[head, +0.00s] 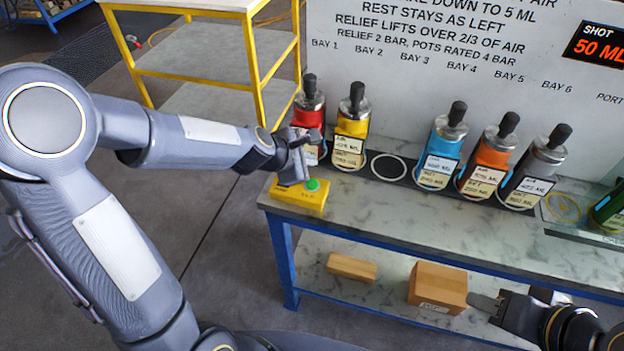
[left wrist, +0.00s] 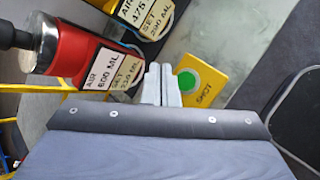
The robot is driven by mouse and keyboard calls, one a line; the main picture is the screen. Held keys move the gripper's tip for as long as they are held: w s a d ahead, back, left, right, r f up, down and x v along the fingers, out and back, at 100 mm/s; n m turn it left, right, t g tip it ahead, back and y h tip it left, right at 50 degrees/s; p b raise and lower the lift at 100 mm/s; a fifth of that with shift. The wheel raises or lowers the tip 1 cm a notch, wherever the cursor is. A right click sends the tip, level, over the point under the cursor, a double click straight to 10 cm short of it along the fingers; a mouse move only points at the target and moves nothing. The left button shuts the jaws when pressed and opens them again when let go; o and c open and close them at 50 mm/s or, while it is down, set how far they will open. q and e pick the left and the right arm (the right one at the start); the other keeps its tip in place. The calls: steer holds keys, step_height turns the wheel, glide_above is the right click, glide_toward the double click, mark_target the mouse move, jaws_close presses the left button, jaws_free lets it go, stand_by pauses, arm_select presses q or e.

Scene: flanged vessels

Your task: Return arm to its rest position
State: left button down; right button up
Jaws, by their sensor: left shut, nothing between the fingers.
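My left arm reaches in from the left in the head view. Its gripper (head: 291,168) is shut and empty, just above and beside the yellow box with a green button (head: 313,184) at the table's left end. In the left wrist view the shut fingers (left wrist: 161,84) show close to the left of the green button (left wrist: 187,81); I cannot tell whether they touch the box. My right gripper (head: 486,303) shows at the lower right in front of the lower shelf. Whether it is open or shut is unclear.
A red vessel (head: 309,112) and a yellow vessel (head: 352,125) stand close behind the left gripper. Blue (head: 440,150), orange (head: 486,160) and black (head: 533,170) vessels stand further right. An empty ring (head: 390,168) lies between. A yellow-framed cart (head: 205,62) stands behind the left arm.

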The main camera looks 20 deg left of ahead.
stand_by(0.5)
arm_select(q)
steer(key=s+a+r+m+h, duration=0.1)
steer(key=s+a+r+m, duration=0.1)
steer(key=s+r+m, duration=0.65)
steer(key=s+a+f+m+g, duration=0.1)
steer(key=s+m, duration=0.5)
steer(key=s, duration=0.3)
steer(key=s+a+f+m+g+y, duration=0.1)
steer(key=s+a+m, duration=0.1)
steer(key=s+m, duration=0.3)
steer(key=s, duration=0.4)
steer(key=shift+s+f+m+g, duration=0.2)
steer(key=shift+f+m+g, duration=0.1)
steer(key=shift+m, duration=0.05)
